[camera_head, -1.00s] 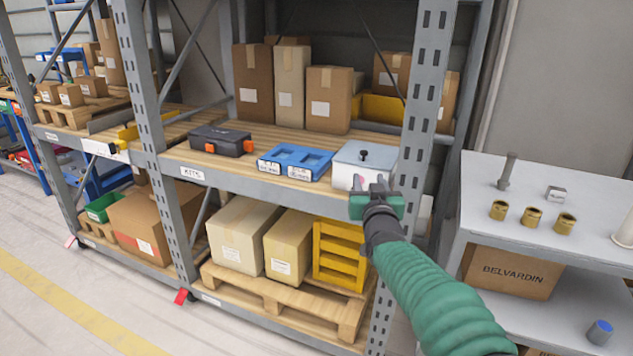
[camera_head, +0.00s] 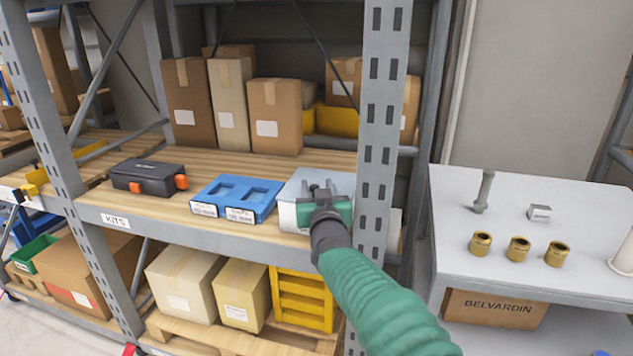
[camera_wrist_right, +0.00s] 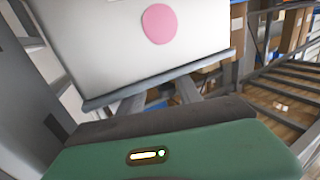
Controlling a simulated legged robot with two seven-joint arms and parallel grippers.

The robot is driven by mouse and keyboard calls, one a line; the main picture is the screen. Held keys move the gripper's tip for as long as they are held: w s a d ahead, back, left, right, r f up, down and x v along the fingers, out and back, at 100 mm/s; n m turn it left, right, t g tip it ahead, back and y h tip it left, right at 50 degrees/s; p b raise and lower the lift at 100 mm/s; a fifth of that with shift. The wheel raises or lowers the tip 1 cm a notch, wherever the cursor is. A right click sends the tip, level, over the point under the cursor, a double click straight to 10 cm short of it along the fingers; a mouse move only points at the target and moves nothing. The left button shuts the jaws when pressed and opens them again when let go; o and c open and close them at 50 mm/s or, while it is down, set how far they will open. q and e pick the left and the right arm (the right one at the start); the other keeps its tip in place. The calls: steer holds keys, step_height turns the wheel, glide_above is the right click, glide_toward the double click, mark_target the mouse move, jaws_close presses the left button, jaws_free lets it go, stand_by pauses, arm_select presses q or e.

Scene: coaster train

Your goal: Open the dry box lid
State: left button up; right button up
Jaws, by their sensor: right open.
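The dry box (camera_head: 289,213) is a white box with a light grey lid (camera_head: 303,184) at the right end of the wooden shelf, beside the rack post. The lid lies shut on it; its dark knob is hard to tell apart from my gripper here. My right gripper (camera_head: 320,190) is open, in front of and over the near part of the box, and hides much of its front. In the right wrist view the box's white face (camera_wrist_right: 130,40) with a pink round mark fills the upper part, with the dark fingers below. My left gripper is not in view.
A blue tray (camera_head: 235,197) and a black case with orange latches (camera_head: 148,178) stand left of the box. The grey rack post (camera_head: 381,150) rises close on the right. A grey table (camera_head: 590,215) with brass fittings (camera_head: 518,248) stands further right. Cartons fill the shelf's back.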

steer(key=shift+s+a+r, duration=0.35)
steer(key=shift+s+a, duration=0.1)
steer(key=shift+a, duration=0.25)
steer(key=shift+c, duration=1.3)
steer(key=shift+w+f, duration=0.1)
steer(key=shift+c, duration=1.1)
steer(key=shift+w+d+f, duration=0.1)
steer(key=shift+d, duration=0.3)
jaws_close()
steer(key=shift+a+f, duration=0.15)
